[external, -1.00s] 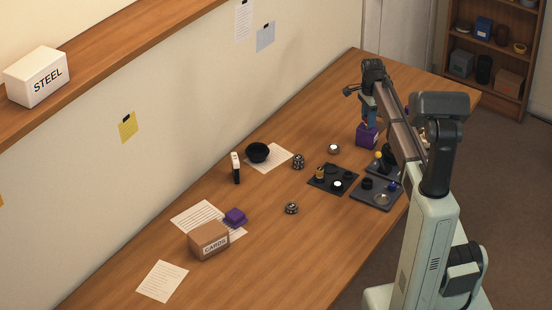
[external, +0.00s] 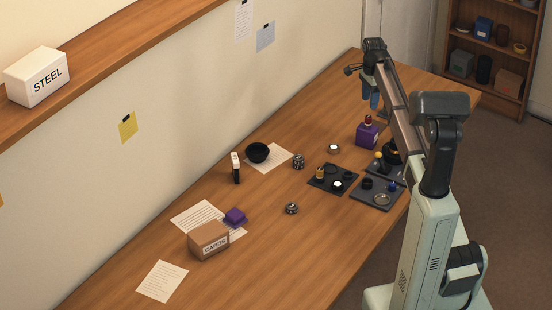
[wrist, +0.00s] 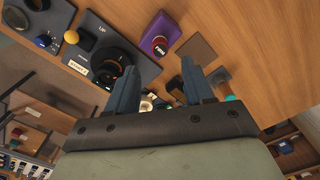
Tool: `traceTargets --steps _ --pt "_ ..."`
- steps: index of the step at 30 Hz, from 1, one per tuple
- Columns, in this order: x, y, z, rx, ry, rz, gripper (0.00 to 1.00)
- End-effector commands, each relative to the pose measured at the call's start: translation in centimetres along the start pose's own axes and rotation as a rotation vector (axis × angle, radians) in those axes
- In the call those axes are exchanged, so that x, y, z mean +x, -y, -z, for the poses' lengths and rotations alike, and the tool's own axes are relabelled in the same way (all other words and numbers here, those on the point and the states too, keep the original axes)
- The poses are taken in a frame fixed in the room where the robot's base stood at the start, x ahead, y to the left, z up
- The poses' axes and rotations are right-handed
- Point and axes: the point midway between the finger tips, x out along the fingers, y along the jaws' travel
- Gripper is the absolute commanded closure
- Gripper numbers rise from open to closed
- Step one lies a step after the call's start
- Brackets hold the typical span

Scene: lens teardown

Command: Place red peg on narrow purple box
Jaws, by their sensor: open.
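The tall, narrow purple box (external: 366,137) stands at the far right of the table. The red peg (external: 368,120) stands upright on top of it. In the wrist view the purple box (wrist: 154,24) is at upper centre with the red peg (wrist: 159,46) on it, seen from above. My gripper (external: 374,102) is open and empty, above and beyond the box, apart from the peg. Its two blue fingers (wrist: 160,88) are spread in the wrist view, with nothing between them.
Dark trays (external: 333,179) with small lens parts lie in front of the box. A flat purple box (external: 235,216) sits by the cards box (external: 209,240). A black bowl (external: 258,152) stands near the wall. The left front table is mostly clear.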

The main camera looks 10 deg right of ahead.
Motion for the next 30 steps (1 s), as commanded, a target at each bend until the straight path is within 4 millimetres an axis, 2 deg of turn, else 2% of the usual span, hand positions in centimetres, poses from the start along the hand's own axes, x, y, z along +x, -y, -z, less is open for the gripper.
traceTargets --steps 3,9,23,26,29,30 --pt "-1.9 0.1 0.0 0.0 0.0 0.001 0.48" --pt "-3.7 0.0 0.0 0.0 0.0 0.0 0.48" --pt "-4.1 -0.1 0.1 0.0 0.0 0.0 0.48" --pt "-3.9 -0.3 1.2 0.001 0.002 0.003 0.48" --pt "-3.5 -1.1 3.8 0.001 0.006 0.013 0.48" --pt "-3.2 -1.5 5.2 -0.001 0.008 0.02 0.48"
